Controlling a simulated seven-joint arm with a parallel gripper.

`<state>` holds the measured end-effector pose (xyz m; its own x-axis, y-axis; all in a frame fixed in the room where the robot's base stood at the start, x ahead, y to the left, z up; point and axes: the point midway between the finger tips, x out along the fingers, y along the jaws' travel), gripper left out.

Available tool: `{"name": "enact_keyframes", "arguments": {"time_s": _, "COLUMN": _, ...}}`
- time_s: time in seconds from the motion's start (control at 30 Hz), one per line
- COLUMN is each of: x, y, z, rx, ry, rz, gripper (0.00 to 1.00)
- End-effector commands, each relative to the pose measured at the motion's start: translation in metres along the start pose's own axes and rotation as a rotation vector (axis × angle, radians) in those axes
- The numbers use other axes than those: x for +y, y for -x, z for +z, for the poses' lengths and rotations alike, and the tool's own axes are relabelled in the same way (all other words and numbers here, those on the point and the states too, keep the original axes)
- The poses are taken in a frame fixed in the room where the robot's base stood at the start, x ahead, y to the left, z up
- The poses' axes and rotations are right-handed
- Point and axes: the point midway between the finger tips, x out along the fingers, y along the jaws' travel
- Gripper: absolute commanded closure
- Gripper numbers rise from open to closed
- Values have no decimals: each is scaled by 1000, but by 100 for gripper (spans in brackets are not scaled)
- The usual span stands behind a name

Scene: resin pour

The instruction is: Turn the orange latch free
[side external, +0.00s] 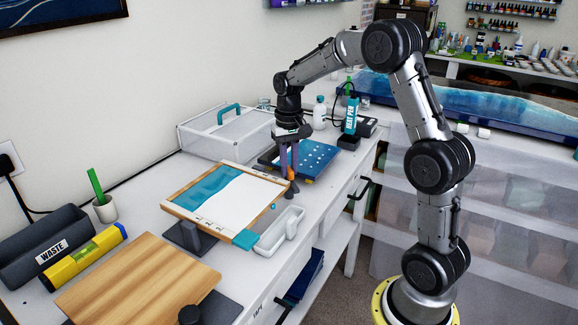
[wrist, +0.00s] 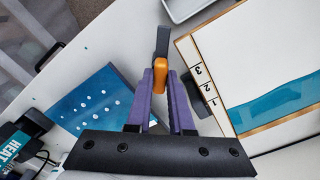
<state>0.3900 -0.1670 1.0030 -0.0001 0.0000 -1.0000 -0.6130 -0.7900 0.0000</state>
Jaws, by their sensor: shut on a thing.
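The orange latch (wrist: 160,77) shows as a short rounded bar between my fingertips in the wrist view. A dark grey piece (wrist: 162,41) extends beyond it. My gripper (wrist: 160,84) has purple fingers that close in on the latch from both sides, shut on it. In the side view, my gripper (side external: 289,173) points down, and a small bit of the orange latch (side external: 291,175) shows at the fingertips, at the right edge of the framed panel. How far the latch is turned cannot be told.
The wood-framed panel (side external: 243,196) with blue and white surface stands beside my gripper. A blue dotted board (side external: 318,158) lies behind it. A white tray (side external: 279,232) sits in front, near the bench edge. A white box (side external: 214,139) with a teal handle is at back left.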

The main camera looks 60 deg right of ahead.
Motion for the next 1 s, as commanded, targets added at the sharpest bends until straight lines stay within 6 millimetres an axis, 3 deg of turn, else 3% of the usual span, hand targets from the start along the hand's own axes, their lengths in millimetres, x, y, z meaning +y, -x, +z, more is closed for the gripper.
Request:
{"name": "enact_keyframes", "arguments": {"time_s": 0.5, "x": 0, "y": 2, "z": 0, "rx": 2, "ry": 455, "rz": 0, "gripper": 100}}
{"name": "enact_keyframes", "arguments": {"time_s": 1.0, "x": 0, "y": 2, "z": 0, "rx": 1, "ry": 663, "rz": 0, "gripper": 100}}
